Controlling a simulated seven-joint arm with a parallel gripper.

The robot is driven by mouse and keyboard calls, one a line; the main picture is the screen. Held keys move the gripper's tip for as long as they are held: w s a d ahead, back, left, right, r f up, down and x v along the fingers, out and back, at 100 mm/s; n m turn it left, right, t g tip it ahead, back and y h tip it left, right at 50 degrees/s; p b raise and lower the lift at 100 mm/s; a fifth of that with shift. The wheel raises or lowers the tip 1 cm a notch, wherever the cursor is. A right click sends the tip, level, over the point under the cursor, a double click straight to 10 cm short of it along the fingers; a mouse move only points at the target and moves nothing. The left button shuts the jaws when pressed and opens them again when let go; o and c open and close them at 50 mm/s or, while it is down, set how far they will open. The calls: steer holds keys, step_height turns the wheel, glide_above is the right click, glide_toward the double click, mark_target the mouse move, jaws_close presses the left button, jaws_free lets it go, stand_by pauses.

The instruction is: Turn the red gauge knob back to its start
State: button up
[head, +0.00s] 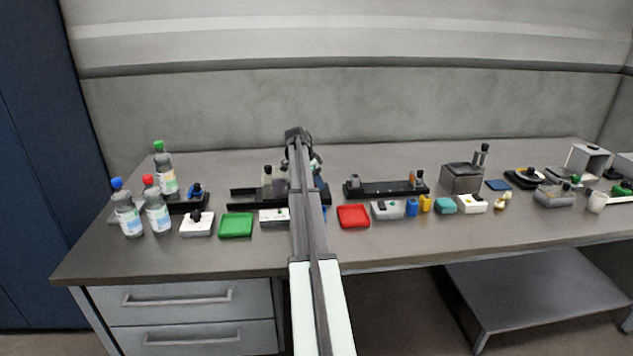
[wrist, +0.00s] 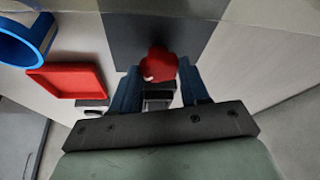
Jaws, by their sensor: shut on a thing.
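The red gauge knob (wrist: 158,64) shows in the middle of the wrist view, in front of a dark grey panel (wrist: 125,40). It has a small pale mark on its lower left. My gripper (wrist: 160,78) has one blue finger on each side of the knob and is shut on it. The inner faces of the fingers and the exact contact are partly hidden. In the head view my arm covers the middle of the bench, and the knob cannot be made out there.
A red tray (wrist: 66,82) and a blue ring-shaped thing (wrist: 48,32) lie left in the wrist view. In the head view, bottles (head: 157,208), a green tray (head: 236,225) and a black rail device (head: 386,189) stand near my arm. The bench's front strip is clear.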

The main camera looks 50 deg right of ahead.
steer(key=shift+c, duration=1)
